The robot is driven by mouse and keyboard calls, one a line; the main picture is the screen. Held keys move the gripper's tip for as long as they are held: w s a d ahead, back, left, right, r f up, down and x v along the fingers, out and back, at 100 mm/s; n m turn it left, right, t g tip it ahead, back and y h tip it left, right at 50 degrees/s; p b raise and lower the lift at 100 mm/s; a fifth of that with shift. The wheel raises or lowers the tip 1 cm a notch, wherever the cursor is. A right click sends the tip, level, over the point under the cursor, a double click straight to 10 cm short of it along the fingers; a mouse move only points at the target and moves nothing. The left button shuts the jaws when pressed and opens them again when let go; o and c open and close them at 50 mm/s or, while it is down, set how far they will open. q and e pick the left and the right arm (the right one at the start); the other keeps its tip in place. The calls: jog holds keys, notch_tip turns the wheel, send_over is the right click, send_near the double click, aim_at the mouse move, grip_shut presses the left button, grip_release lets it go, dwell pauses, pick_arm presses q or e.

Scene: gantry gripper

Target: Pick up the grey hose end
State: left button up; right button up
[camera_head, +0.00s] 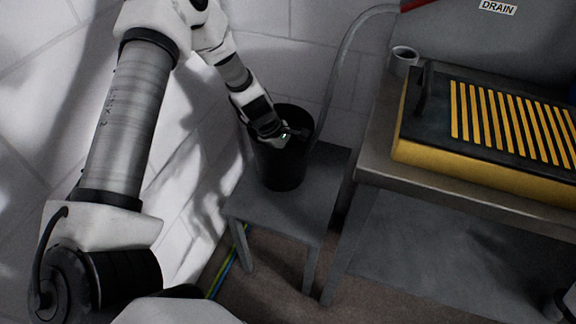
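A grey hose (347,62) runs from a red piece (420,4) at the top and curves down to the black bucket (282,170). Its lower end is at or inside the bucket's right side and cannot be made out. My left gripper (292,135) is over the bucket's mouth, close to the hose's lower part. The fingers are small and dark against the bucket, so I cannot tell whether they are open or touch the hose.
The bucket stands on a small grey table (250,200). A DRAIN label (497,8) is above. A tiled wall is close behind my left arm.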

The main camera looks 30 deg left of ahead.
pick_arm(q)
jog(key=shift+r, duration=0.15)
jog(key=shift+c, duration=0.7)
grip_shut()
notch_tip(320, 180, up, 10)
jog(key=p, duration=0.5)
notch_tip(320, 180, up, 12)
jog(key=p, duration=1.2)
